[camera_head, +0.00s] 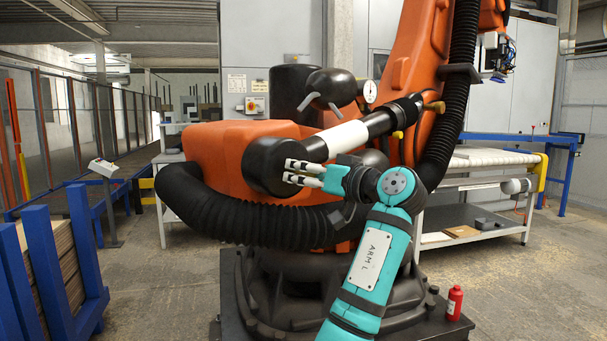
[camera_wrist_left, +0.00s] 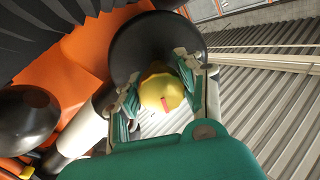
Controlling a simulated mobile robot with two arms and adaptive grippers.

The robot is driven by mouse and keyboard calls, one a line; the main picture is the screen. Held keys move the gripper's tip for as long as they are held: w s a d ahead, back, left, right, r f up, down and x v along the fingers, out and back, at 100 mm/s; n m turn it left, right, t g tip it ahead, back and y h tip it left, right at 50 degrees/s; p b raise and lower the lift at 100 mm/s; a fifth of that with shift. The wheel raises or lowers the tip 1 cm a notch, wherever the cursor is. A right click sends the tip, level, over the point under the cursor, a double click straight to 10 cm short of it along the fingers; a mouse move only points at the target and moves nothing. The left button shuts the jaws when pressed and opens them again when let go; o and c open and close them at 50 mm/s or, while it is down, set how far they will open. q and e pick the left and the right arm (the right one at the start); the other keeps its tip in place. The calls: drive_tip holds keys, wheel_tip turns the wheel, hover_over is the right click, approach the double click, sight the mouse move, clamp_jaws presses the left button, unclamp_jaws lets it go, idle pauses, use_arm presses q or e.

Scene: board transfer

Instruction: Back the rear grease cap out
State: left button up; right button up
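The yellow grease cap (camera_wrist_left: 160,92), with a small red mark, shows in the left wrist view in front of the round black end housing (camera_wrist_left: 150,42). My left gripper (camera_wrist_left: 160,88) has one finger on each side of the cap, and the pads appear to meet its edges. In the head view my left gripper (camera_head: 297,171) is at the black housing (camera_head: 262,168) of the orange robot's arm, its fingers partly closed. The cap is hidden there. My right gripper is not seen.
A thick black ribbed hose (camera_head: 225,210) curves below the housing. A red bottle (camera_head: 454,303) stands on the robot's base at right. A blue rack (camera_head: 55,265) is at left, and a shelved table (camera_head: 480,230) is at right. Open floor lies between rack and base.

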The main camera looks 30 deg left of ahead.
use_arm(q)
drive_tip(key=c, duration=0.6)
drive_tip(key=shift+f, duration=0.1)
drive_tip(key=shift+n, duration=1.6)
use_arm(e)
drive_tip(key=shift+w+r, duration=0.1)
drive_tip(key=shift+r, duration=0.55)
